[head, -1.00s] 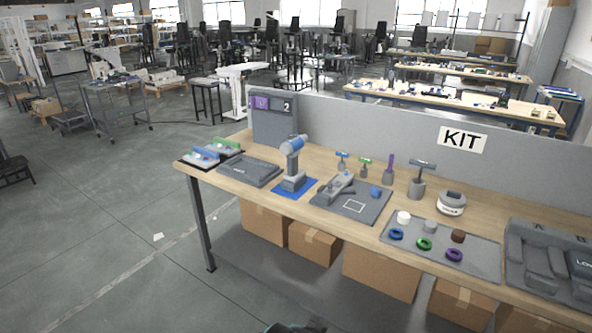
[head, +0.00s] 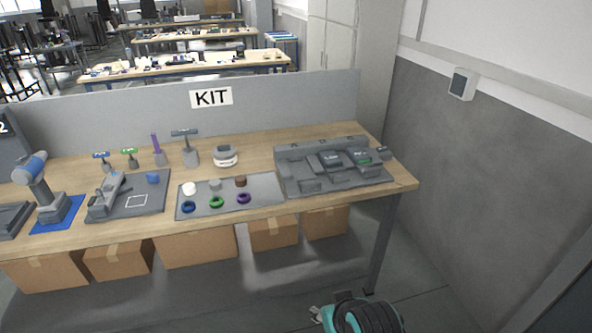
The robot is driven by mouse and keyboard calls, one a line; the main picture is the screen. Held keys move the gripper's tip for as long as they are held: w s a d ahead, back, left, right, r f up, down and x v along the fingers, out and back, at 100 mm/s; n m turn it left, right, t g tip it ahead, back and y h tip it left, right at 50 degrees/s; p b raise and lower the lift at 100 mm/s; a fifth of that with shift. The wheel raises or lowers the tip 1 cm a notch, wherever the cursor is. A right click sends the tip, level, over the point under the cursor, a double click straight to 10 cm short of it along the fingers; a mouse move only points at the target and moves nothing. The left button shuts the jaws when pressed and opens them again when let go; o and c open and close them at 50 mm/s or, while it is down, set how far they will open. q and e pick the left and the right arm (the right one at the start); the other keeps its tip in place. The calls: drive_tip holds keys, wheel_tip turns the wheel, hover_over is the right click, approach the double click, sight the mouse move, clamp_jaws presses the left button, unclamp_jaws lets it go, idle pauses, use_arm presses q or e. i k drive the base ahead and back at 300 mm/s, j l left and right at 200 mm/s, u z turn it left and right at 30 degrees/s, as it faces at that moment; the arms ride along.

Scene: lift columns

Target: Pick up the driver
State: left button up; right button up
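A blue and grey power driver (head: 37,190) stands upright on a blue mat (head: 72,212) at the left of the bench in the head view. Its blue head tilts up to the right and its grey base rests on the mat. Several handled tools stand in grey holders behind the grey work plate: a blue T-handle (head: 102,156), a green T-handle (head: 130,152), a purple upright handle (head: 156,143) and a larger grey T-handle (head: 185,133). A teal and black part of my own body shows at the bottom edge, away from the driver.
The grey work plate (head: 155,190) bears a grey fixture. A grey tray (head: 265,186) holds coloured rings and small caps. A grey kit case (head: 300,182) lies at the right end, and a white round device (head: 225,156) stands behind the tray. A divider (head: 290,105) backs the bench (head: 405,184); boxes stand below.

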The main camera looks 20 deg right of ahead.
sight(30, 173)
drive_tip(key=i+j+z, duration=0.1)
drive_tip(key=j, duration=0.35)
drive_tip(key=i+j+z, duration=0.1)
drive_tip(key=j, duration=0.35)
drive_tip(key=i+j, duration=0.2)
drive_tip(key=j, duration=0.25)
drive_tip(key=i+j+z, duration=0.15)
drive_tip(key=j, duration=0.3)
drive_tip(key=i+j+z, duration=0.1)
drive_tip(key=j, duration=0.35)
